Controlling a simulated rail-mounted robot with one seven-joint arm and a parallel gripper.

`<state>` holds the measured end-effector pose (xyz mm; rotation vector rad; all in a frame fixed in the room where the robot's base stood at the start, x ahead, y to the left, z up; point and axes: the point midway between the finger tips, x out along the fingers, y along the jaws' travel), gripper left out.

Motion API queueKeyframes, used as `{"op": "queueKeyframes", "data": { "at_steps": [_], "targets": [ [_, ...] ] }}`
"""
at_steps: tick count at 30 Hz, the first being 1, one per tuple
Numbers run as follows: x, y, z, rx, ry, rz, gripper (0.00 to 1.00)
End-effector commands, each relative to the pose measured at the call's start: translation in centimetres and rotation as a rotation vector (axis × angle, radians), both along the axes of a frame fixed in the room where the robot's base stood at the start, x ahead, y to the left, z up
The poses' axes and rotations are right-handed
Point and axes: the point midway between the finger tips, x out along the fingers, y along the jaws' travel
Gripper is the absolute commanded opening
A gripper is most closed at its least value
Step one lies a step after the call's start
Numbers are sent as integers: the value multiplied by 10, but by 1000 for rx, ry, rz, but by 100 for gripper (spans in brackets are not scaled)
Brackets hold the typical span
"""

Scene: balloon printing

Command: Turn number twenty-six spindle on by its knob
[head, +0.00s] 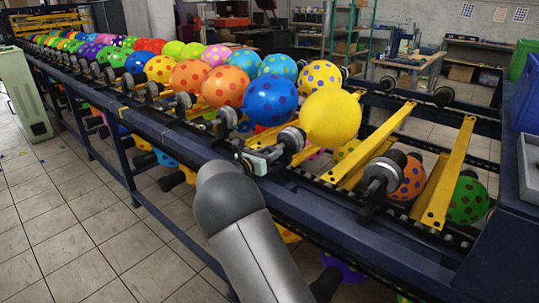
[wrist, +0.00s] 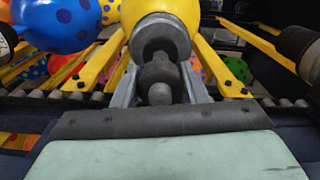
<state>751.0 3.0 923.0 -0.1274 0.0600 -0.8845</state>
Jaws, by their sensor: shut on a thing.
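A spindle (head: 292,138) on the dark rail carries a plain yellow balloon (head: 331,118). In the wrist view the spindle (wrist: 160,38) points toward me, with the yellow balloon (wrist: 137,9) behind it. Its dark knob (wrist: 160,93) sits between the two grey fingers of my gripper (wrist: 160,100). My gripper is shut on this knob from the outer side of the rail. In the head view my gripper (head: 260,158) is at the outer end of that spindle, and the knob is hidden there. No spindle number can be read.
A blue spotted balloon (head: 270,98) sits on the spindle to the left, with a long row behind it. A bare spindle (head: 383,174) stands to the right. The dark blue rail (head: 345,228) runs just beneath my gripper. Blue and grey bins stand far right.

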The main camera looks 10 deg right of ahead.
Motion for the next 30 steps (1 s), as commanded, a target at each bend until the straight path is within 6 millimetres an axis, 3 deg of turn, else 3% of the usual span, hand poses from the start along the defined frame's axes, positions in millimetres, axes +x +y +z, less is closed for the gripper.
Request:
{"op": "queueKeyframes", "data": {
  "at_steps": [30],
  "targets": [
    [-2, -1, -7, 529, -643, 0, 16]
  ]
}}
